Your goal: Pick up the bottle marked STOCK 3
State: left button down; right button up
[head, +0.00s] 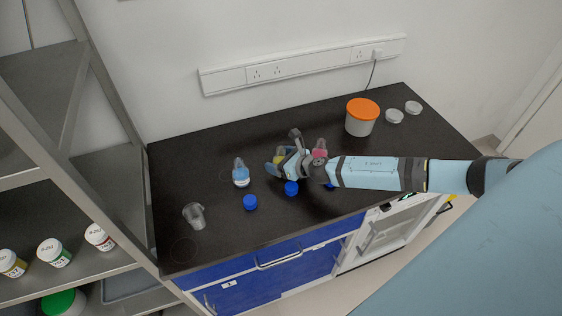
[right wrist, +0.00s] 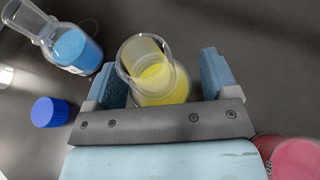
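No marking STOCK 3 can be read in either view. My right gripper (head: 281,167) is over the black worktop, beside a flask of yellow liquid (head: 279,159). In the right wrist view, the yellow flask (right wrist: 158,85) stands between the two fingers of the right gripper (right wrist: 162,80). The fingers are apart, with a clear gap on the right side and a smaller one on the left. A flask of blue liquid (head: 240,175) stands to the left. A flask of pink liquid (head: 319,152) is partly hidden behind my right arm. My left gripper is not in view.
Blue caps (head: 250,202) lie along the front of the worktop (head: 215,250). An empty beaker (head: 194,215) stands at left. An orange-lidded tub (head: 361,117) and two grey lids (head: 394,116) are at back right. Several labelled white-capped jars (head: 52,252) stand on the left shelf.

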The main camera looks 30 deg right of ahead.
jog(key=c, duration=0.9)
jog(key=shift+o, duration=0.2)
jog(key=shift+r, duration=0.15)
